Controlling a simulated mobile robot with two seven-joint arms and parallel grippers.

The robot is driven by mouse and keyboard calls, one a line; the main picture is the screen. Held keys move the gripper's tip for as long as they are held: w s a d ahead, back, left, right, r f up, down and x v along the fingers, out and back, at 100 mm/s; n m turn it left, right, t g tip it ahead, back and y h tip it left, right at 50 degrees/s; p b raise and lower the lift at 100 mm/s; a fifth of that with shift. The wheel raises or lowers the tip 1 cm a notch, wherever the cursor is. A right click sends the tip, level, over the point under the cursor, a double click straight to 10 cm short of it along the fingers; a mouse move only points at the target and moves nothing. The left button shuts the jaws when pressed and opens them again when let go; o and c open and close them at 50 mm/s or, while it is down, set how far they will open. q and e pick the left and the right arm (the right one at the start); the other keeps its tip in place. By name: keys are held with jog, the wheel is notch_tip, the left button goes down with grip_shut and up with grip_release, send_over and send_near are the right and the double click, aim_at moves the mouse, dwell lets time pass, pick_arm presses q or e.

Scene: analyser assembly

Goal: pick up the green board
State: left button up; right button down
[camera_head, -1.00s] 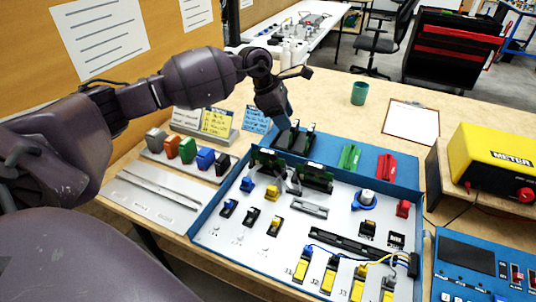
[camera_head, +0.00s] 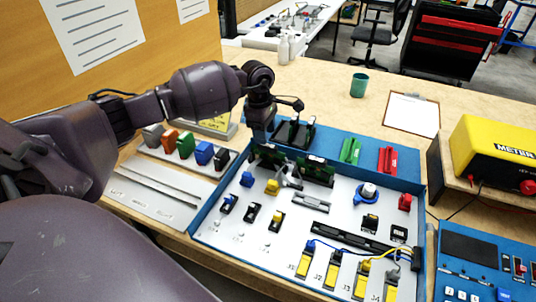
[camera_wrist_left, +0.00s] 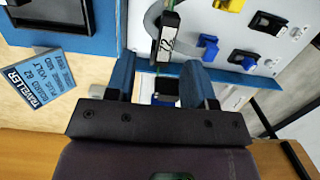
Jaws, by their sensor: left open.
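A dark green board (camera_head: 318,168) stands upright at the back of the blue-walled case, and a similar one (camera_head: 268,153) stands to its left, partly covered by my gripper. My left gripper (camera_head: 265,140) is just above and behind the left board, pointing down. In the left wrist view, its two blue fingers (camera_wrist_left: 158,85) are apart. The narrow top of a board with a black-and-white label (camera_wrist_left: 168,42) shows just ahead of the gap between them; I cannot tell if they touch it. My right gripper is not in view.
The case floor (camera_head: 240,262) holds blue, yellow and black parts. Black holders (camera_head: 293,133), a green part (camera_head: 350,150) and a red part (camera_head: 387,160) sit on the blue back strip. Coloured blocks (camera_head: 186,146) stand at left. A yellow meter (camera_head: 490,150) is at right.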

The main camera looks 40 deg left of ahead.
aim_at(268, 145)
pick_arm(q)
jog(key=f, duration=0.2)
jog(key=d+f, duration=0.1)
jog(key=f, duration=0.1)
jog(key=shift+s+d, duration=0.1)
jog(key=shift+s, duration=0.1)
jog(key=shift+f, duration=0.45)
jog(key=shift+w, duration=0.1)
jog(key=shift+r, duration=0.1)
grip_shut()
